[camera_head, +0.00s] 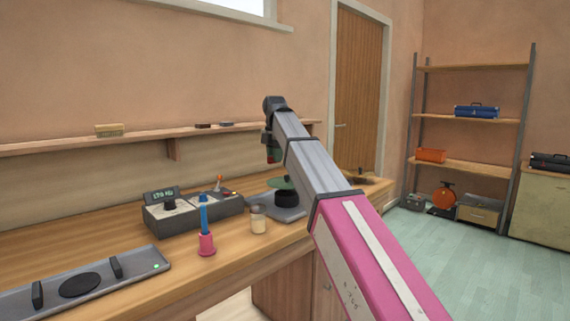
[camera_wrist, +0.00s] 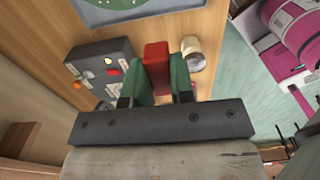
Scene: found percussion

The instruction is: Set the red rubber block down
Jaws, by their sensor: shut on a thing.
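The red rubber block (camera_wrist: 156,62) is held between the green finger pads of my gripper (camera_wrist: 162,82) in the wrist view. In the head view my gripper (camera_head: 270,146) is above the bench near its back, mostly hidden by my arm, and only a small bit of red shows below it. The block appears clear of the wooden bench (camera_head: 115,252); its exact height is hard to tell.
A grey tray (camera_head: 291,214) with a black round piece and green disc lies below my gripper. A control box (camera_head: 192,213), a lidded jar (camera_head: 258,220) and a pink stand with blue handle (camera_head: 206,243) are nearby. Another grey tray (camera_head: 135,277) lies front left. Bare wood lies between.

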